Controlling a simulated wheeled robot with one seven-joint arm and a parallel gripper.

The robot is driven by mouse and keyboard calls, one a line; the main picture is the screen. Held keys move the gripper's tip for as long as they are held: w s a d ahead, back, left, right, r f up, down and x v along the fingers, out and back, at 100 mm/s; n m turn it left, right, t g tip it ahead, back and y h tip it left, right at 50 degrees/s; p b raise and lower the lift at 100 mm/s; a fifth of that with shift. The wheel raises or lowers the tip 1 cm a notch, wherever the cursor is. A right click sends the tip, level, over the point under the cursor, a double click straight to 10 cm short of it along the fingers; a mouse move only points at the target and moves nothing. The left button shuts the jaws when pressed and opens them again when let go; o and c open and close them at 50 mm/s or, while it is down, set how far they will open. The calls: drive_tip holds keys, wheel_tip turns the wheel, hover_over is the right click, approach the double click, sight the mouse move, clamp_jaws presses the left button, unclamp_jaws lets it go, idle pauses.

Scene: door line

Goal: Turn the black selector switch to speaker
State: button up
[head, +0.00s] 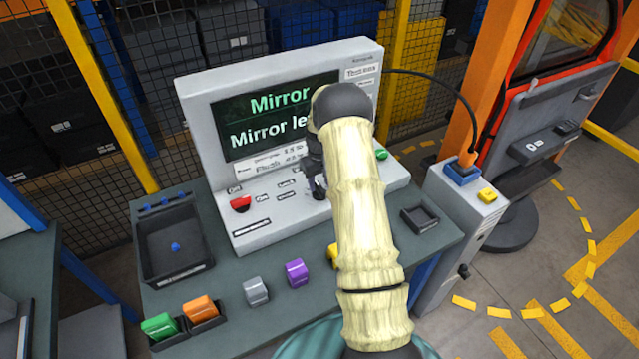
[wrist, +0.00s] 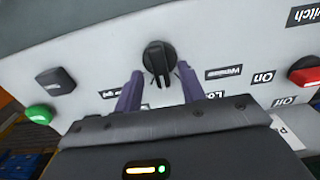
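The black selector switch (wrist: 158,57) is a round knob with a raised ridge on the pale panel, in the upper middle of the wrist view. Its ridge points down the picture, toward my gripper. My gripper (wrist: 160,72) is open, with one purple finger at each side of the ridge's lower end; I see gaps between fingers and knob. Small labels surround the knob, upside down and partly covered by the fingers; I cannot make out one reading speaker. In the head view my arm hides the switch. The screen (head: 268,118) there reads "Mirror" and "Mirror le...", cut off by my arm.
A red switch (wrist: 305,76), a dark square button (wrist: 55,82) and a green button (wrist: 39,114) sit on the same panel. Purple (head: 297,273), grey (head: 256,291) and orange (head: 199,308) blocks and a dark tray (head: 172,247) are on the bench.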

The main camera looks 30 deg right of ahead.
drive_tip(key=shift+f, duration=1.15)
drive_tip(key=shift+c, duration=0.2)
clamp_jaws()
